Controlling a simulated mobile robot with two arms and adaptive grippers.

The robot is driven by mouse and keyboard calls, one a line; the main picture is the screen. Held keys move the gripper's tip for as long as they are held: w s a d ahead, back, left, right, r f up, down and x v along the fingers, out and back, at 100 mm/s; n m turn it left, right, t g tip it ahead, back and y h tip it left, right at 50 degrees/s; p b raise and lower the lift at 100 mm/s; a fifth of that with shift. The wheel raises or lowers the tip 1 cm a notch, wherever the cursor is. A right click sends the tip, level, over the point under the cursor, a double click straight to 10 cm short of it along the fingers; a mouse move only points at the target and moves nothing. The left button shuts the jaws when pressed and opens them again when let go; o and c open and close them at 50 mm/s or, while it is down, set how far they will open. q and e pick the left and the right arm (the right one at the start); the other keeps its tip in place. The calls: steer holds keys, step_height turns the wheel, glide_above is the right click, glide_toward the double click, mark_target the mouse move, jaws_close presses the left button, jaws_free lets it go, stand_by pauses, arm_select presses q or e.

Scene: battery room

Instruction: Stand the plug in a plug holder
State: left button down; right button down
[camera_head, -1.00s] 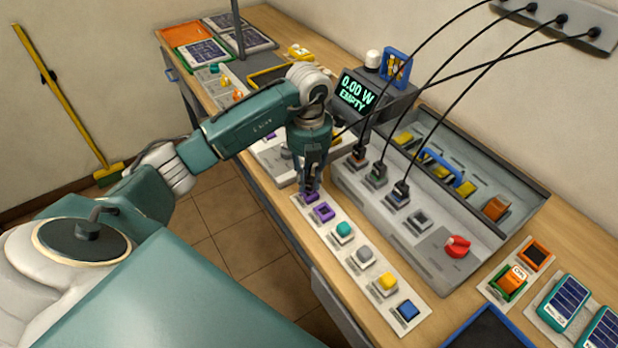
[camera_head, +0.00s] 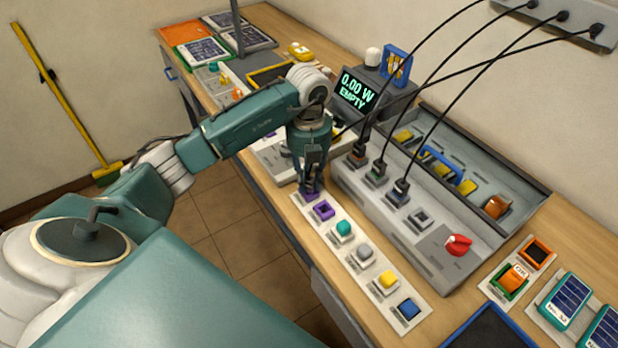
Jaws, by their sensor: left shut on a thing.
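My left gripper (camera_head: 311,186) points straight down at the far end of a pale strip (camera_head: 345,262) of small coloured holders. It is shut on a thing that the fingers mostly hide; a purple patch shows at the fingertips. I cannot tell whether this is the plug or a holder, or whether they touch. A purple square holder (camera_head: 323,210), which looks empty, lies just in front of the fingers. A black cable (camera_head: 352,130) runs from the upper right toward the gripper, and its end is hidden. My right gripper is not in view.
Teal (camera_head: 344,228), grey (camera_head: 365,251), yellow (camera_head: 388,279) and blue (camera_head: 408,307) pieces sit along the strip. Right of it, a grey socket box (camera_head: 440,262) holds cabled plugs (camera_head: 399,190) and a red knob (camera_head: 459,244). A display (camera_head: 357,91) reads "0.00 W EMPTY".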

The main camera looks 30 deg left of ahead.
mark_target(309, 178)
arm_select(q)
steer(key=shift+f, duration=0.1)
steer(key=c, duration=1.8)
jaws_free()
steer(key=shift+r+p, duration=0.6)
steer(key=shift+r, duration=0.25)
step_height(309, 178, up, 9)
steer(key=p, duration=0.6)
steer(key=shift+r, duration=0.15)
